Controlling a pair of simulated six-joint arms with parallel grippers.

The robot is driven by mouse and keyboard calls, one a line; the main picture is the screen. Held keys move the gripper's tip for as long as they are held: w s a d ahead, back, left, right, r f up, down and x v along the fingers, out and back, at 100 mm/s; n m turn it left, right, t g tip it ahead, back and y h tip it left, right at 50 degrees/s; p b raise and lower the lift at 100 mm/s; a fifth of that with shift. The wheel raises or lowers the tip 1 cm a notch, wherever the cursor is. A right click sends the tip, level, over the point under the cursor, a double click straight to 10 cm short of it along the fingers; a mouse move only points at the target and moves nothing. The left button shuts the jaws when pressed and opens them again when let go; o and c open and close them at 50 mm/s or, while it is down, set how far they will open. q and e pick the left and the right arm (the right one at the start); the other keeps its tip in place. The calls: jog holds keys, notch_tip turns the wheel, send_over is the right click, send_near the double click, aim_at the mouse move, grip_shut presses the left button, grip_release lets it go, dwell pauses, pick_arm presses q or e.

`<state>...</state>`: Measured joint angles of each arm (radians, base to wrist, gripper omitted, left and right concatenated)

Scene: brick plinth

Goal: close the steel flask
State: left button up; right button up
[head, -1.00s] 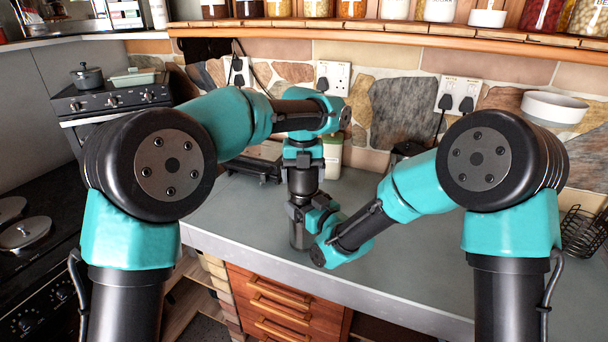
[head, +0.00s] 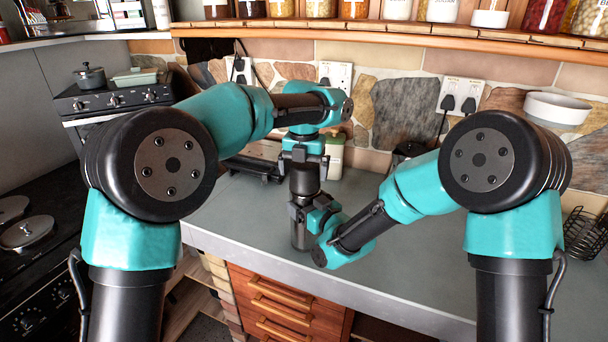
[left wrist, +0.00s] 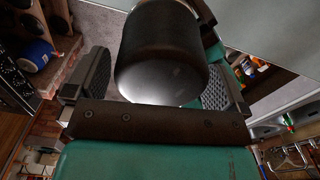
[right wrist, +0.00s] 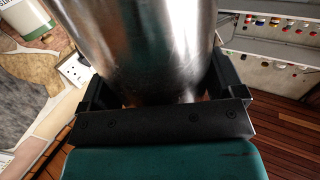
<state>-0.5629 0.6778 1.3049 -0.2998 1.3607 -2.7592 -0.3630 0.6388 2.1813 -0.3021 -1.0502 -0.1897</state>
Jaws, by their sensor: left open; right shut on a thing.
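The steel flask (head: 299,232) stands upright on the grey counter. Its dark lid (head: 305,179) sits on top, level as far as I can tell. My left gripper (head: 302,164) is open, pointing down just above the lid. In the left wrist view the lid (left wrist: 162,55) lies between the spread fingers, with a gap on the left; the right side is tighter to judge. My right gripper (head: 303,211) is shut on the flask's body from the right side. The steel body (right wrist: 140,45) fills the space between its fingers in the right wrist view. The lid's seam is partly hidden.
A black appliance (head: 255,168) and a pale canister (head: 334,155) stand behind the flask. A wire basket (head: 585,232) is at the far right. The counter (head: 410,265) around the flask is mostly clear; its front edge runs close by.

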pick_arm(q)
jog(key=shift+r, duration=1.5)
